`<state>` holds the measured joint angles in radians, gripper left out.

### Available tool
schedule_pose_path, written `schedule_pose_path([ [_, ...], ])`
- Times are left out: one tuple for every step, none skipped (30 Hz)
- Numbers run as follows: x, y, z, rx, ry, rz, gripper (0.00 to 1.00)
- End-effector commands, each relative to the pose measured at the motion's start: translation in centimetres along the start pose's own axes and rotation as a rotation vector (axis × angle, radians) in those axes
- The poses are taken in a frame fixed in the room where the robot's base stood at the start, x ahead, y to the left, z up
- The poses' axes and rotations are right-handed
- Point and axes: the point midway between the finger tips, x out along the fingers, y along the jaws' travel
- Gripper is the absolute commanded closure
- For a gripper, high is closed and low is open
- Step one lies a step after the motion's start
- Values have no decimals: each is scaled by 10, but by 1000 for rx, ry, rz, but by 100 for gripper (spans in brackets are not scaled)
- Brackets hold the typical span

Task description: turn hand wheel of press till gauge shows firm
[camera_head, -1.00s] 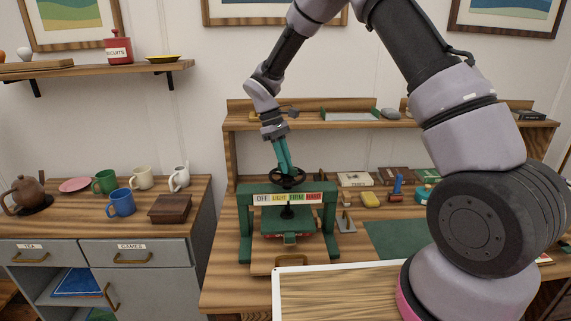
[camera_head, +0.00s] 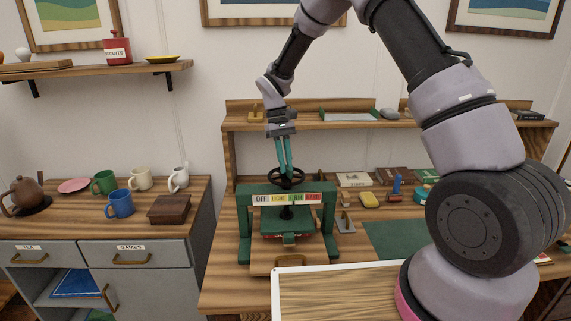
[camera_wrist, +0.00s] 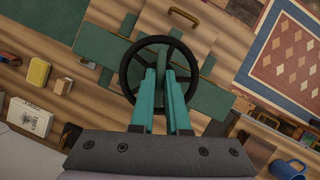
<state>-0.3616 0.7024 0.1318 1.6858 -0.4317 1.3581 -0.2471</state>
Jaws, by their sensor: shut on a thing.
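A green press (camera_head: 246,225) stands on the wooden workbench, with a black spoked hand wheel (camera_head: 299,184) on top. A gauge strip (camera_head: 287,199) across its front reads OFF, LIGHT, FIRM and HARD in coloured fields; I cannot make out a pointer on it. My gripper (camera_head: 286,172) reaches down from above with its teal fingers at the wheel. In the wrist view the fingers of my gripper (camera_wrist: 165,75) are shut on the hand wheel (camera_wrist: 127,67), over its middle and spokes. The press's screw below the wheel is partly hidden.
On the bench right of the press are a yellow block (camera_head: 369,200), a blue tool (camera_head: 397,187), boxes and a green mat (camera_head: 392,238). A shelf (camera_head: 240,125) runs behind. Left, a cabinet holds mugs, a teapot (camera_head: 24,193) and a brown box (camera_head: 168,209).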

Motion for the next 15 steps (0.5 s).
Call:
schedule_pose_path([
  [-1,0,0,0,2,0,100],
  [-1,0,0,0,2,0,100],
  [-1,0,0,0,2,0,100],
  [-1,0,0,0,2,0,100],
  [-1,0,0,0,2,0,100],
  [-1,0,0,-1,2,0,100],
  [-1,0,0,-1,2,0,100],
  [-1,0,0,-1,2,0,100],
  [-1,0,0,-1,2,0,71],
  [-1,0,0,-1,2,0,60],
  [-1,0,0,-1,2,0,56],
  [0,0,0,-1,2,0,56],
  [0,0,0,-1,2,1,56],
  [0,0,0,-1,2,0,56],
  [0,0,0,-2,1,0,56],
])
